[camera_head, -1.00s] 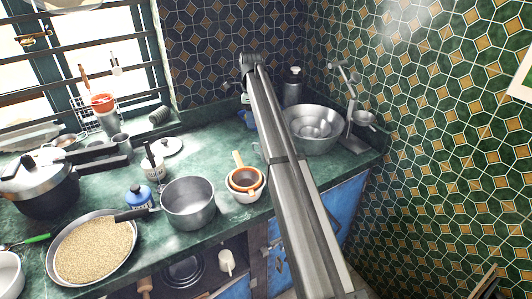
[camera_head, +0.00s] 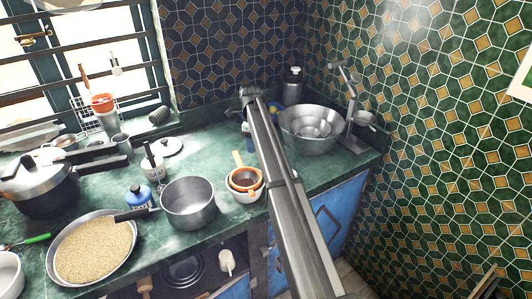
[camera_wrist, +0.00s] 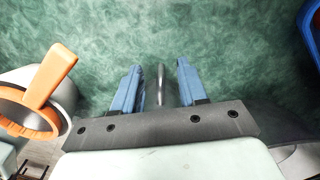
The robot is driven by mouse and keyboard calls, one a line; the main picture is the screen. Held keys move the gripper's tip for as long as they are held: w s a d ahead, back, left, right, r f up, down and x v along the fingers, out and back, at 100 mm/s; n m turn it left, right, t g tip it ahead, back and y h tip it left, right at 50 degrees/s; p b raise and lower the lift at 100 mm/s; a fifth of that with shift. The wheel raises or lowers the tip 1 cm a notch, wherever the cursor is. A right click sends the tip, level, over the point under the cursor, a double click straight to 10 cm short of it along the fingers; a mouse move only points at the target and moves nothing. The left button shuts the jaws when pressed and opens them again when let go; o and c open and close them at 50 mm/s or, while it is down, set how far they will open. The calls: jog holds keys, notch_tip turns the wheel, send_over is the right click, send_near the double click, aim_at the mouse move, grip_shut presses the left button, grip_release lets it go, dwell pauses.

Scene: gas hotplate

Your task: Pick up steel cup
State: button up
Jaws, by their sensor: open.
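In the wrist view my gripper (camera_wrist: 158,78) is open over the green counter, with its two blue fingers apart. A thin grey upright piece (camera_wrist: 160,84) shows between the fingers; I cannot tell whether it is part of a steel cup. A small steel cup (camera_head: 122,143) stands far off to the left, near the window, well away from my arm.
An orange strainer (camera_wrist: 28,117) in a pale bowl is left of the gripper. In the head view a large steel basin (camera_head: 298,127) stands right of my arm, a steel bottle (camera_head: 293,84) behind it. A steel pot (camera_head: 188,207) and grain pan (camera_head: 72,262) are left.

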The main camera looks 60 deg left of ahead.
notch_tip(320, 180, down, 2)
jog(key=shift+f, duration=0.15)
grip_shut()
dwell(0.3)
